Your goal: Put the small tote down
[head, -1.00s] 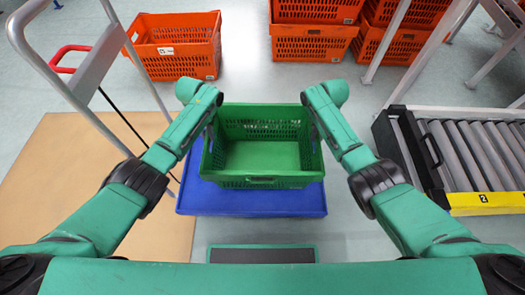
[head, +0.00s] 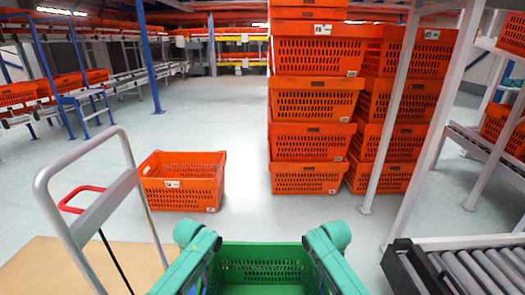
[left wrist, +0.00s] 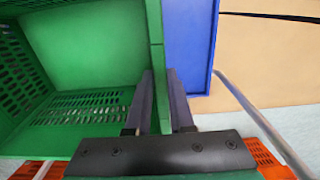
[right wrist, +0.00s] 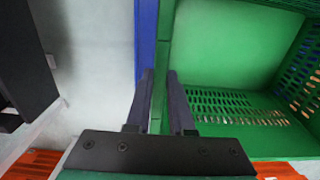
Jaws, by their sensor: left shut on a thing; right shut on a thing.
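The small green tote (head: 262,272) is at the bottom middle of the head view, between my two arms, and its lower part is cut off. My left gripper (left wrist: 160,78) is shut on one side wall of the tote in the left wrist view. My right gripper (right wrist: 162,78) is shut on the opposite side wall in the right wrist view. The tote is empty and looks level. A blue surface (left wrist: 190,45) shows beyond the tote's wall and also in the right wrist view (right wrist: 146,40). I cannot tell whether the tote touches it.
An orange tote (head: 182,182) stands on the floor ahead. Tall stacks of orange totes (head: 310,145) stand behind it to the right. A roller conveyor (head: 465,272) is at right, and a grey cart handle (head: 95,205) at left. Open floor lies between.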

